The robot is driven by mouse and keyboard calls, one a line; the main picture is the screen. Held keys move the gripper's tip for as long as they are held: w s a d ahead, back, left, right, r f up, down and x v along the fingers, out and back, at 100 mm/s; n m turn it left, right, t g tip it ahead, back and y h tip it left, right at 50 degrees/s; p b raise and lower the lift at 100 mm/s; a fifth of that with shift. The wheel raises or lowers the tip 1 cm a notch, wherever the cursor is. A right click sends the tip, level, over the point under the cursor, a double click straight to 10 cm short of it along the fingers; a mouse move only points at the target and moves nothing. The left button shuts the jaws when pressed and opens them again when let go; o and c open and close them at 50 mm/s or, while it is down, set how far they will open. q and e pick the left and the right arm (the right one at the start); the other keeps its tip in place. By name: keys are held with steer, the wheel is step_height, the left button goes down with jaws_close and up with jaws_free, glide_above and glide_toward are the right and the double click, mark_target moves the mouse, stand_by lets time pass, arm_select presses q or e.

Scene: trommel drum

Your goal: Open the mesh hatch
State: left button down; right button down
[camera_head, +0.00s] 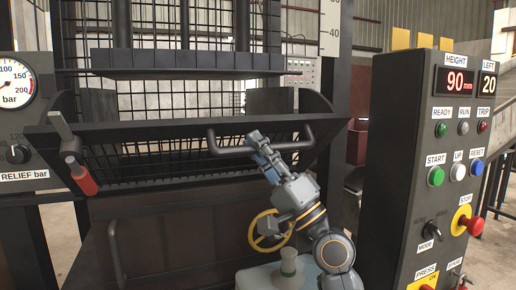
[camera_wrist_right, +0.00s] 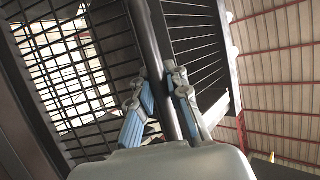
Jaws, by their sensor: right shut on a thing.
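The mesh hatch (camera_head: 150,160) is a dark framed grid panel across the front of the machine in the head view. It is tilted, with its upper edge leaning out towards me and dark side plates at its ends. A dark bar handle (camera_head: 225,151) runs along its front right part. My right gripper (camera_head: 257,142) is shut on this handle, its blue-padded fingers on either side of the bar. In the right wrist view the bar (camera_wrist_right: 158,70) passes between the fingers (camera_wrist_right: 163,100), with mesh behind it. My left gripper is not in view.
A red-gripped lever (camera_head: 82,178) is at the left, beside a pressure gauge (camera_head: 14,84). A control box (camera_head: 405,150) with buttons and a red display stands close at the right. A mesh guard (camera_head: 160,20) is above.

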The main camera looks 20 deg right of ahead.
steer(key=c, duration=1.3)
jaws_free()
steer(key=v, duration=1.2)
